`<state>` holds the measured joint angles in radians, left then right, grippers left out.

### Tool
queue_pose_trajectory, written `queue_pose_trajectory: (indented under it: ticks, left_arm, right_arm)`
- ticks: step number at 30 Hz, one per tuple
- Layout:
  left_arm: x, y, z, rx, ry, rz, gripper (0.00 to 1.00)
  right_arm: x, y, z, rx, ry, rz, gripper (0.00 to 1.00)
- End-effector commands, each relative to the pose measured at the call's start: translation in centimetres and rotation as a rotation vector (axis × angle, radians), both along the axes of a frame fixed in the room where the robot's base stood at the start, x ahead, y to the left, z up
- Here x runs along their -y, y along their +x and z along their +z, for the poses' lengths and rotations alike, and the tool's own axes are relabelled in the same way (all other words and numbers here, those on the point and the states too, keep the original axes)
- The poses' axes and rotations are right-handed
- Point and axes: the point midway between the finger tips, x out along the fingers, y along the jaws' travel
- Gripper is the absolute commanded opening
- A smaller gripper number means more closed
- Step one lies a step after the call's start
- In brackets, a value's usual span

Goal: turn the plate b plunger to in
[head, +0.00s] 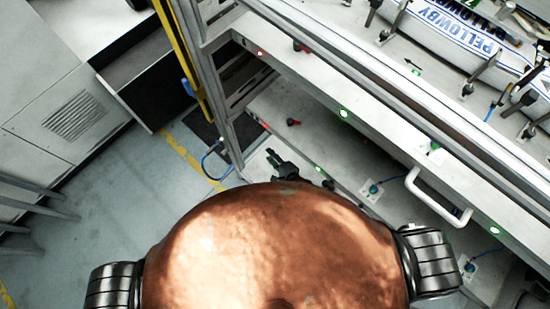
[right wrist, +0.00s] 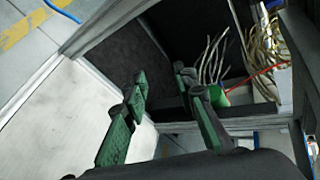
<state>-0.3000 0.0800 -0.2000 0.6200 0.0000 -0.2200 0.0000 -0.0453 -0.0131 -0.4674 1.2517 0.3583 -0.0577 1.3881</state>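My right gripper (head: 275,158) shows as a small dark shape just beyond my copper-coloured body, beside the lower shelf of the machine. In the right wrist view its two green-padded fingers (right wrist: 160,85) stand apart with nothing between them. Several small knobs sit on the machine: a red one (head: 293,122) on the lower shelf, a blue one (head: 373,188) on a small plate, and another blue one (head: 470,266) further right. I cannot tell which is the plate b plunger or how it is set. My left gripper is not in view.
A white handle (head: 438,197) juts from the machine front. A yellow-edged upright frame (head: 205,75) and a blue hose (head: 212,160) stand left of the shelf. The right wrist view shows a dark open compartment with loose cables (right wrist: 215,55).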

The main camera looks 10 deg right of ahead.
Motion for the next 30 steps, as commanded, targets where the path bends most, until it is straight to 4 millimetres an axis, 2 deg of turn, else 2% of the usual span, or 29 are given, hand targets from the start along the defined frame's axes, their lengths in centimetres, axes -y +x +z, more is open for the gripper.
queue_pose_trajectory:
  ticks: [6, 17, 20, 23, 25, 27, 29, 30]
  left_arm:
    - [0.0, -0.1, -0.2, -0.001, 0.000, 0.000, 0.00]
    - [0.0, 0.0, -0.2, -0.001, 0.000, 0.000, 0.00]
    - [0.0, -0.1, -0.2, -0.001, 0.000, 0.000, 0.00]
    - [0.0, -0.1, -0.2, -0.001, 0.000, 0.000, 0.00]
    - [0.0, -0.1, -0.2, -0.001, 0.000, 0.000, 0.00]
    - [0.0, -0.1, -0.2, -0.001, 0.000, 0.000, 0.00]
    - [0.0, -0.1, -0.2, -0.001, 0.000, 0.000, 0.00]
    - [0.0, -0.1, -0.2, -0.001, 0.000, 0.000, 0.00]
  right_arm:
    - [0.6, -0.6, -1.1, -0.005, -0.036, 0.011, 0.26]
    - [0.7, -0.7, -1.3, -0.006, -0.043, 0.013, 0.26]
    - [1.8, -1.8, -3.0, -0.018, -0.097, 0.028, 0.26]
    - [4.7, -4.8, -7.0, -0.046, -0.242, 0.080, 0.26]
    - [7.5, -8.3, -10.9, -0.079, -0.388, 0.148, 0.26]
    - [10.8, -12.7, -14.9, -0.120, -0.544, 0.243, 0.26]
    - [13.6, -16.9, -18.0, -0.158, -0.672, 0.337, 0.26]
    - [15.5, -19.7, -19.8, -0.183, -0.749, 0.406, 0.26]
